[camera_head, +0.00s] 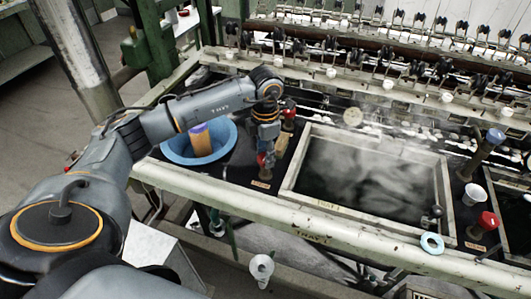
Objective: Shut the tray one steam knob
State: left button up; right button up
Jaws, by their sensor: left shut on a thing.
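My left gripper (267,163) points down at the left side of the steaming tray (290,178). It is shut on a red knob (261,159) on a short post, and its fingers hide part of the knob. A small label plate (261,184) lies at the foot of this post. A second red knob (289,114) stands just behind, beside the gripper. Steam rises over the dark water (375,175) in the tray. Lettering on the front rail (310,237) is too small to read surely. My right gripper is out of view.
A blue bowl (170,150) holding an orange and purple cylinder (201,139) stands left of the gripper. Another red knob (487,220), a pale blue ring (432,244) and a white cup (474,194) are at the right. Reeling machinery (400,60) lines the back.

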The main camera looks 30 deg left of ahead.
pick_arm(q)
jog(key=o, duration=1.2)
jog(key=shift+c, duration=0.2)
notch_tip(320, 180, up, 12)
